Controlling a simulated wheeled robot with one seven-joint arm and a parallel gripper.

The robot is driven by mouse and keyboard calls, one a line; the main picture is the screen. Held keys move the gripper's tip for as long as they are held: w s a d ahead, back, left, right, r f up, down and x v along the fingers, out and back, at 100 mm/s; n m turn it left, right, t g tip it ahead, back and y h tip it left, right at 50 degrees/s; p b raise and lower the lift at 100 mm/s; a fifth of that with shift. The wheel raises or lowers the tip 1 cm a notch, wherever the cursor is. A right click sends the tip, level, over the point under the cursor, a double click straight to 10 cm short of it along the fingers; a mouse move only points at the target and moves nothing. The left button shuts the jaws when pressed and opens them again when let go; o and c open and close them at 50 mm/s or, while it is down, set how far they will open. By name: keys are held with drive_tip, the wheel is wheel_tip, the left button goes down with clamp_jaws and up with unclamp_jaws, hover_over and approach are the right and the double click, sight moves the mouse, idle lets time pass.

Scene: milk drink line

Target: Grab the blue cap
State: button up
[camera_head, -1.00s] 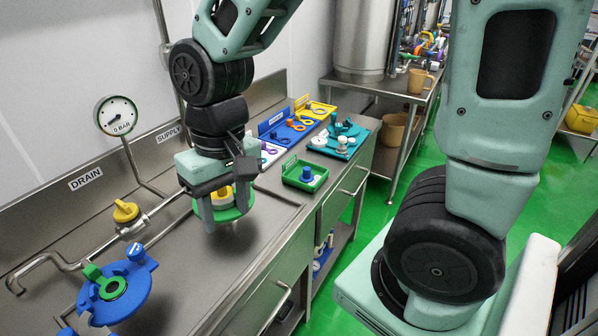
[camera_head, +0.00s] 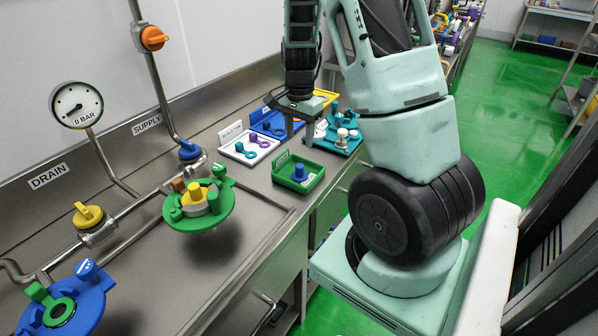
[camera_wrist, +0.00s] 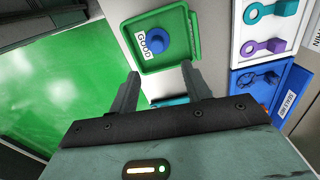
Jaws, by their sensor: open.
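The blue cap (camera_head: 299,172) stands upright in a small green tray (camera_head: 316,183) on the steel counter. In the wrist view the same blue cap (camera_wrist: 158,40) sits in the green tray (camera_wrist: 192,61) beside a "GOOD" label, beyond my fingertips. My gripper (camera_head: 299,137) is behind the tray in the head view, above the counter. My gripper (camera_wrist: 160,70) is open and empty in the wrist view, its fingers pointing toward the tray's edge and apart from the cap.
A white tray (camera_head: 232,151) with teal and purple parts, a blue tray (camera_head: 258,120) and a teal tray (camera_head: 348,146) surround the area. A green disc with a yellow top (camera_head: 176,216) and a blue disc (camera_head: 86,310) stand at the sink. Bare counter lies left of the green tray.

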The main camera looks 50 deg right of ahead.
hover_over(300, 166)
drive_tip(key=f, duration=0.5)
drive_tip(key=shift+w+d+f, duration=0.25)
drive_tip(key=f, duration=0.1)
drive_tip(key=f+p, duration=0.1)
drive_tip(key=f, duration=0.2)
drive_tip(key=shift+s+a+f, duration=0.25)
drive_tip(key=shift+f, duration=0.55)
clamp_jaws()
